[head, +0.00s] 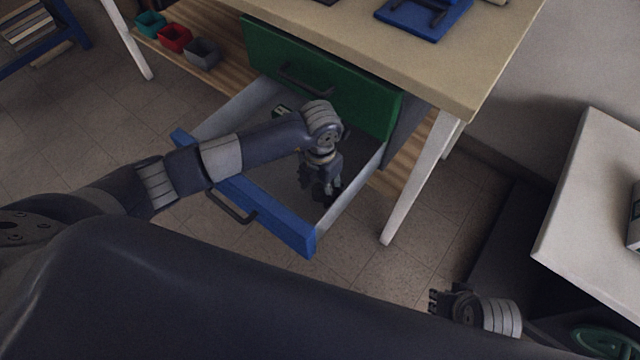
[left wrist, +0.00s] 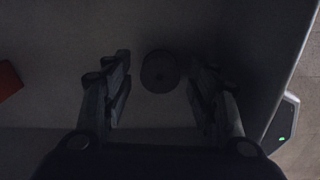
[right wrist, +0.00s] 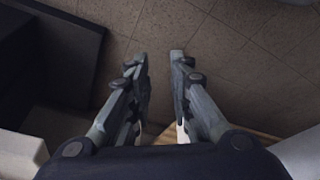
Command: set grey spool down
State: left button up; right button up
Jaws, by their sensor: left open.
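The grey spool (left wrist: 160,72) shows in the left wrist view as a dark round shape seen from its end. It lies on the floor of the open blue-fronted drawer (head: 245,208), between and slightly beyond my left fingertips. My left gripper (head: 326,194) reaches down into the drawer near its right side wall. It also shows in the left wrist view (left wrist: 158,88), open, with gaps beside the spool. In the head view the spool is hidden by my gripper. My right gripper (head: 437,302) is empty, away from the drawer; its fingers are apart in the right wrist view (right wrist: 160,60).
A closed green drawer (head: 320,75) is above the open one. Teal, red and grey bins (head: 174,38) stand on the shelf. A white table (head: 590,190) is at right.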

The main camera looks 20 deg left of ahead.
aim_at(320, 190)
pick_arm(q)
jog(key=shift+r, duration=0.15)
notch_tip(320, 190, up, 12)
jog(key=p, duration=0.2)
pick_arm(e)
notch_tip(320, 190, down, 8)
jog(key=shift+s+f, duration=0.2)
jog(key=shift+s, duration=0.1)
